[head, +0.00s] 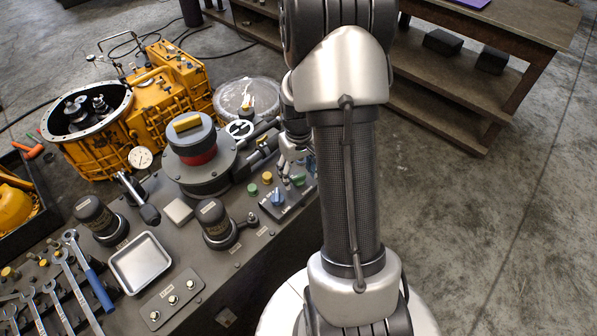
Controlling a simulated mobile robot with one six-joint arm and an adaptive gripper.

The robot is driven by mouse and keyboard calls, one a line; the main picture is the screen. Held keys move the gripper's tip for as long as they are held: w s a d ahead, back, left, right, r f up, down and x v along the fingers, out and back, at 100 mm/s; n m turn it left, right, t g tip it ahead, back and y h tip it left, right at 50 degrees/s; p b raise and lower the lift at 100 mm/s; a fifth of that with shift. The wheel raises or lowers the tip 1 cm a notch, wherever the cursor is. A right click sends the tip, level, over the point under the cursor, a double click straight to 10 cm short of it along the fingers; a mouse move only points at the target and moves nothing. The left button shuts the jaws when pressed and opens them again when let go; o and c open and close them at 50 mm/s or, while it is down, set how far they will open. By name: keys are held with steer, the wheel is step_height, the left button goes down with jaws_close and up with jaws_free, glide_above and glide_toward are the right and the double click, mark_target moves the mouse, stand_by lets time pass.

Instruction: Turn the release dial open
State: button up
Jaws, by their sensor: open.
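My gripper (291,170) is in the head view, pointing down over the right end of the grey bench panel, with its fingers apart and nothing seen between them. A blue knob (277,196) sits on a small plate just below and left of the fingers. Yellow and green buttons (267,177) are beside it. Another blue part shows right of the fingers, partly hidden by my arm. A white handwheel (240,128) stands farther back, left of the gripper. No readable label shows which of these is the release dial. I cannot tell whether the fingers touch anything.
A large grey cylinder with a red band (197,158) stands left of the gripper. Black capped posts (215,222), a metal tray (140,262) and wrenches (88,275) occupy the panel. A yellow transmission housing (175,75) is behind. The floor to the right is clear.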

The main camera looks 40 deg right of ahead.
mark_target(298, 176)
step_height(298, 176, up, 12)
stand_by(0.7)
stand_by(0.4)
steer(key=s+a+r+n+t, duration=0.1)
steer(key=s+a+r+t, duration=0.1)
steer(key=s+a+r, duration=0.5)
steer(key=a+r+n+t, duration=0.1)
steer(key=a+r, duration=0.5)
steer(key=a, duration=0.4)
steer(key=s+a+n+t, duration=0.1)
steer(key=s+a, duration=0.4)
steer(key=s, duration=0.2)
steer(key=shift+s+a+t, duration=0.25)
steer(key=shift+a+t, duration=0.05)
steer(key=shift+a, duration=0.1)
